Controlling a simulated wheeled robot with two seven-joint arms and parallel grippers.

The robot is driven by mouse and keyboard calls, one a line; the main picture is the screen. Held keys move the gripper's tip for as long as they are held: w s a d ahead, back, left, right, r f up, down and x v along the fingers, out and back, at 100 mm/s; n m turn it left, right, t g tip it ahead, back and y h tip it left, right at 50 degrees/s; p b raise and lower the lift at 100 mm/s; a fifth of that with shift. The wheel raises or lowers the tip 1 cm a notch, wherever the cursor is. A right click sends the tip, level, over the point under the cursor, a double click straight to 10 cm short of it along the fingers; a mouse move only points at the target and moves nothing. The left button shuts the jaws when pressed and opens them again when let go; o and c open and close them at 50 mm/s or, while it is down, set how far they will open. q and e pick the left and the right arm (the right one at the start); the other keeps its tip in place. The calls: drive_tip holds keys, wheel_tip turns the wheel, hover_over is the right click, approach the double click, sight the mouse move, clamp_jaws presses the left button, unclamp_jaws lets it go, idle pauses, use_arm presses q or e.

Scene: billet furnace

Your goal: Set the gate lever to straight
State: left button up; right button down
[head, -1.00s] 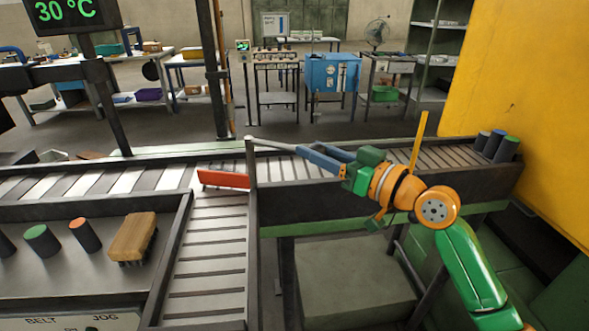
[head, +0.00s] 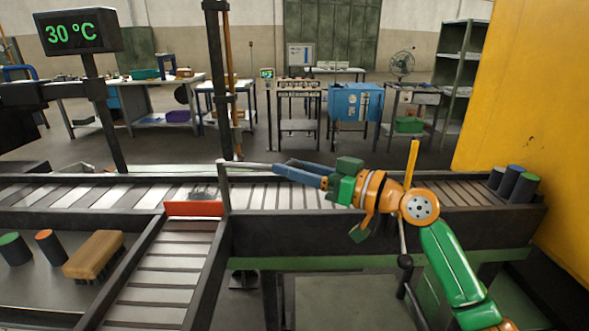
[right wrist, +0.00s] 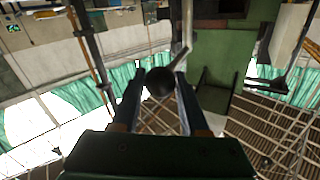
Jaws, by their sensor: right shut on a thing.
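The gate lever (head: 245,165) is a thin grey rod running right from the top of a post at the conveyor junction. My right gripper (head: 278,168), with blue fingers, is shut on the lever's outer end. In the right wrist view a dark round knob (right wrist: 160,82) sits between the fingertips, with a grey rod beyond it. The red gate plate (head: 194,208) stands across the mouth of the side branch (head: 160,277), its left end near the branch's left rail. The roller line (head: 120,196) passes behind it. My left gripper is not in view.
Several dark cylinders (head: 515,183) stand at the line's right end beside a yellow wall (head: 530,90). A wooden brush (head: 95,255) and cylinders with green (head: 15,248) and orange (head: 50,246) tops stand at left.

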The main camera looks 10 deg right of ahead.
drive_tip(key=shift+r, duration=0.1)
drive_tip(key=c, duration=0.8)
unclamp_jaws()
drive_tip(key=o, duration=0.4)
drive_tip(key=shift+w, duration=0.1)
drive_tip(key=shift+c, duration=0.2)
drive_tip(key=shift+w+a+f, duration=0.15)
drive_tip(key=shift+w+f, duration=0.05)
drive_tip(key=b+v, duration=0.3)
drive_tip(key=v, duration=0.4)
